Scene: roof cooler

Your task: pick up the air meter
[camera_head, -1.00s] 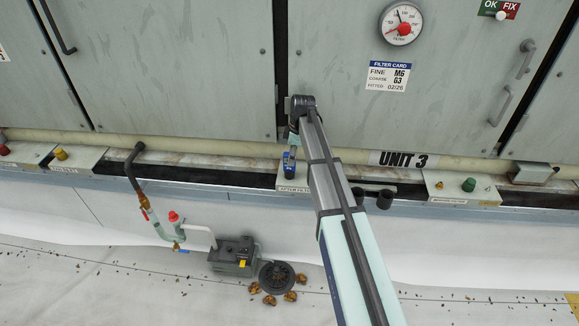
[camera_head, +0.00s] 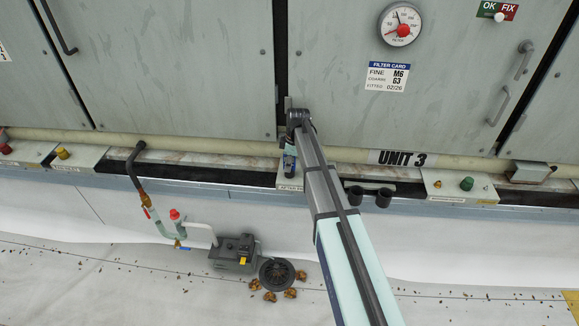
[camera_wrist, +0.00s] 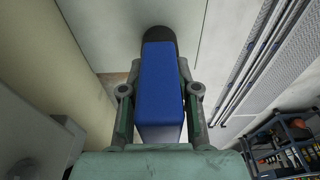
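The air meter, a blue block-like body with a dark rounded end, fills the middle of the wrist view (camera_wrist: 161,90). My gripper (camera_wrist: 160,70) has one finger on each side of it, and the fingers look spread a little wider than the blue body. Contact with the fingers is hard to make out. In the head view, the air meter (camera_head: 290,166) is small and dark blue, upright on a pale ledge block, partly covered by my gripper (camera_head: 291,145) just above it.
A cabinet wall with a gauge (camera_head: 401,25) rises behind. A pipe (camera_head: 240,147) runs along its foot. A double black holder (camera_head: 368,195) sits right of my arm. A ledge box with a green knob (camera_head: 467,184) is further right. A grey pump (camera_head: 233,254) lies below.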

